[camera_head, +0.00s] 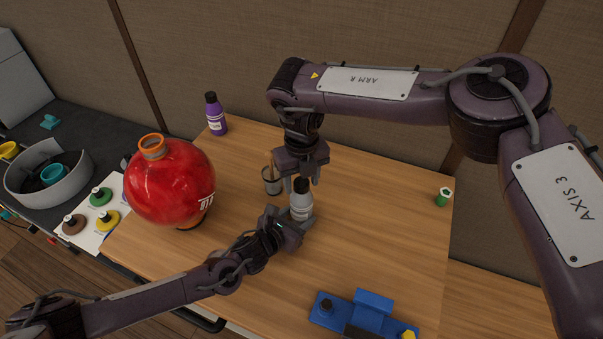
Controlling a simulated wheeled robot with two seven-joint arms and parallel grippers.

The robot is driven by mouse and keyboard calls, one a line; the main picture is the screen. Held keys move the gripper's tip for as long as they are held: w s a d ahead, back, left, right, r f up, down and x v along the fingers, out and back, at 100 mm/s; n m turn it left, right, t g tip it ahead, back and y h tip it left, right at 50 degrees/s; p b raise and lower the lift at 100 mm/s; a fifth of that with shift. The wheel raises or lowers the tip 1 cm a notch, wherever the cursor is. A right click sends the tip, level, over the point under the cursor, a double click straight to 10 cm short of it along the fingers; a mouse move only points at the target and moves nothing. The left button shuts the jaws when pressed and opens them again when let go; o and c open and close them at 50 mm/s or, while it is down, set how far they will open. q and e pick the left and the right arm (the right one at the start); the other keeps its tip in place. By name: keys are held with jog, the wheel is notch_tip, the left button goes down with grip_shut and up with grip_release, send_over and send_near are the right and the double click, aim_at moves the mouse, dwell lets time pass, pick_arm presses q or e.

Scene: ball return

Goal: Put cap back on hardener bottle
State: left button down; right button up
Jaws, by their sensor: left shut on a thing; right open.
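A pale grey bottle (301,208), likely the hardener bottle, stands upright near the middle of the wooden table. A black cap (302,186) sits at its top; whether it is seated fully cannot be told. My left gripper (299,222) is shut on the bottle's lower body from the lower left. My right gripper (301,176) points down from above and is open, its fingertips close around the black cap. Whether they touch the cap cannot be told.
A grey cup with a stick (272,186) stands just left of the bottle. A large red ball (170,182), a purple bottle (216,118), a blue fixture (369,310) and a small green item (443,198) are on the table.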

jog(key=c, duration=1)
jog(key=m, duration=0.6)
jog(key=shift+c, duration=0.2)
jog(key=m, duration=0.6)
jog(key=o, duration=1.2)
notch_tip(320, 180, up, 12)
